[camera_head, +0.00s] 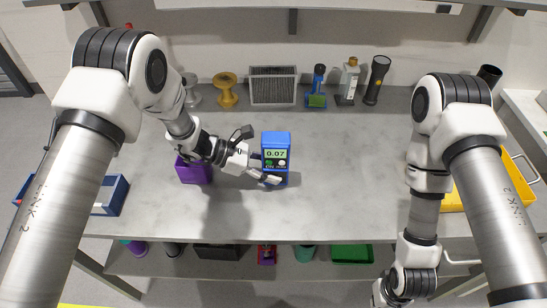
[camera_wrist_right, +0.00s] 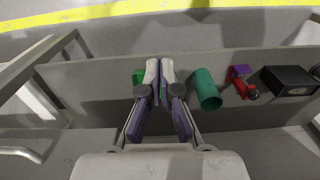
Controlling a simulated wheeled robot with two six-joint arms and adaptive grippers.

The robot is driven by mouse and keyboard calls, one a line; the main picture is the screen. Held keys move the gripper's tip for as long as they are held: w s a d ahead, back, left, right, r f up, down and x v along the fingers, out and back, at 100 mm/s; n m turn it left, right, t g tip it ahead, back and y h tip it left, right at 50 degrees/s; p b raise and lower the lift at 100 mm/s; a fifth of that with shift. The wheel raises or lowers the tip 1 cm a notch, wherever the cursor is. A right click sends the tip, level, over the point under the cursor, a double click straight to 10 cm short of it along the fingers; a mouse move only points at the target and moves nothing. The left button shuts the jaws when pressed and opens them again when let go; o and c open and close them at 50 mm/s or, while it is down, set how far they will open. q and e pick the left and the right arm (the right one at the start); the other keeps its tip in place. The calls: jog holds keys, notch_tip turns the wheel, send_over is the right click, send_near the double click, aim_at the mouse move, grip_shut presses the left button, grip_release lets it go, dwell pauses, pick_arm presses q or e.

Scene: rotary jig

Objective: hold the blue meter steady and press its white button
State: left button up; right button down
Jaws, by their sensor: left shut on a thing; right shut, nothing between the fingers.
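The blue meter (camera_head: 276,139) stands upright on the grey table near its middle. Its screen reads 0.07, and a white button (camera_head: 282,163) shows on its front below the screen. My left gripper (camera_head: 268,170) comes in from the left and is shut on the meter's lower part; its fingers hide some of the meter's lower front. My right gripper (camera_wrist_right: 160,65) is shut and empty in the right wrist view, pointing down over the lower shelf, away from the meter. In the head view the right fingers are out of frame.
A purple box (camera_head: 194,171) stands left of the meter. Along the back are a yellow spool (camera_head: 226,90), a grey filter (camera_head: 273,86), a spray bottle and a flashlight (camera_head: 377,80). A yellow tray (camera_head: 518,180) lies right. A green cylinder (camera_wrist_right: 207,90) lies on the lower shelf. The table right of the meter is clear.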

jog(key=w+a+r+n+t+y, duration=0.1)
jog(key=w+a+r+n+y, duration=0.1)
jog(key=a+n+y, duration=0.35)
jog(key=w+a+r+n+t+y, duration=0.1)
jog(key=w+a+r+n+y, duration=0.15)
jog(key=a+n, duration=0.6)
jog(key=s+a+r+n+g+y, duration=0.25)
jog(key=r+n+y, duration=0.35)
jog(key=n, duration=0.4)
jog(key=s+a+r+n+g+y, duration=0.1)
jog(key=s+r+n+g+y, duration=0.25)
jog(key=r+n, duration=0.6)
jog(key=w+d+t, duration=0.1)
jog(key=w+t, duration=0.2)
jog(key=w, duration=0.3)
jog(key=w+d+r+t, duration=0.1)
jog(key=w+d+t, duration=0.1)
jog(key=w, duration=0.4)
jog(key=w+d+t, duration=0.2)
jog(key=w+t, duration=0.1)
jog(key=w, duration=0.4)
jog(key=shift+d+r+t, duration=0.15)
jog(key=shift+d+t, duration=0.1)
jog(key=shift+t, duration=0.05)
jog(key=shift+w, duration=0.1)
jog(key=shift+a, duration=0.1)
